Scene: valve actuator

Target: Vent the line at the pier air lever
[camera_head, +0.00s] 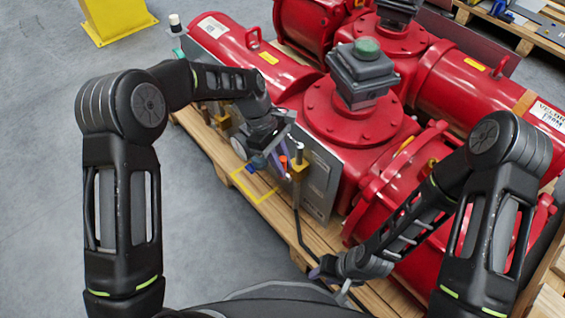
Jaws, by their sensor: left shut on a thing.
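The red valve actuator (335,125) lies on a wooden pallet, with a grey panel (322,185) and small fittings along its near side. My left gripper (277,160) is at these fittings, shut on a small part that I take to be the air lever. The gripper mostly hides that part. A small orange-red piece (284,161) shows right beside its fingers, and a small blue piece (252,167) is just left of it. My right gripper (328,283) is low in front of the pallet, its fingers apart, and it looks empty.
A round gauge (239,134) and brass fittings (299,168) are close to my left gripper. A yellow square outline (255,186) lies below it at the pallet edge (205,148). A dark hose (302,235) runs down from the panel. Grey floor (210,225) is clear at left.

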